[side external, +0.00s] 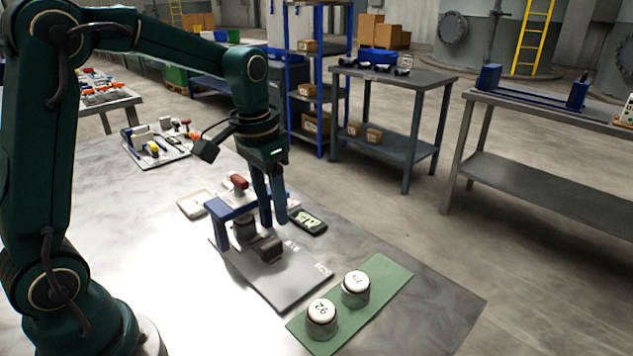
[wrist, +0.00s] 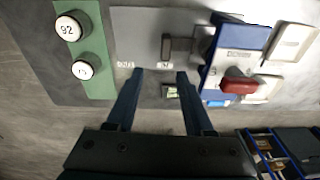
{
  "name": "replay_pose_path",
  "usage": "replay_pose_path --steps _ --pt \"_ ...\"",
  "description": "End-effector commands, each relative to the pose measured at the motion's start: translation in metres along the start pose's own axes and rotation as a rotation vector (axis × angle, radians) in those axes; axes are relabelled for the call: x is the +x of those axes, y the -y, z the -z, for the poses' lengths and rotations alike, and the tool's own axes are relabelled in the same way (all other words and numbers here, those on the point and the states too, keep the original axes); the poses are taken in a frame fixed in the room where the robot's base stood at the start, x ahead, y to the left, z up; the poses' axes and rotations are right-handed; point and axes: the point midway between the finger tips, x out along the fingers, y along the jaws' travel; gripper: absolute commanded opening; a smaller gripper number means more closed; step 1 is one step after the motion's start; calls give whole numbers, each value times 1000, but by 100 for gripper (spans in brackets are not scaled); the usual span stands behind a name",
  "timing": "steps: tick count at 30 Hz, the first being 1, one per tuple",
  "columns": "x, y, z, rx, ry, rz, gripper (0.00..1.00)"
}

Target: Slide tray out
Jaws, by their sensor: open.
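The press has a blue frame (side external: 232,207) with a red handle (side external: 238,181); both also show in the wrist view, the frame (wrist: 236,45) and the handle (wrist: 239,86). It stands on a grey base plate (side external: 290,287) with white lettering near its outer end. A dark block (side external: 267,248), seemingly the tray's grip, sticks out in front of the frame; it is the dark bar (wrist: 178,47) in the wrist view. The tray's inner part is hidden by the frame. My gripper (side external: 275,222) is open and empty, pointing down beside the frame, apart from the dark bar.
Two white-topped jars, one marked 92 (side external: 321,318) and another (side external: 356,288), stand on a green mat (side external: 387,277). A dark device with a display (side external: 308,221) lies beside the plate. A pale dish (side external: 195,203) lies behind the press. The table's right edge is clear.

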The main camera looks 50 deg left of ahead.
Motion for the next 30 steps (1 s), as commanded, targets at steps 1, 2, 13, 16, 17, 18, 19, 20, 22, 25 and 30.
replay_pose_path --steps 1,2,13,16,17,18,19,20,22,25,30 --pt "11 4 1 -11 32 -6 52" --pt "16 6 1 -17 45 -9 52" --pt "51 11 -7 -44 118 -24 52" --pt "64 11 -9 -43 119 -24 52" --pt "68 11 -10 -43 120 -24 52" --pt "73 10 -10 -43 119 -23 52" --pt "76 10 -10 -43 119 -23 52" --pt "79 10 -10 -43 117 -23 52" --pt "85 10 -11 -43 116 -22 52" --pt "89 10 -11 -43 115 -22 52" --pt "89 10 -11 -43 113 -21 52"
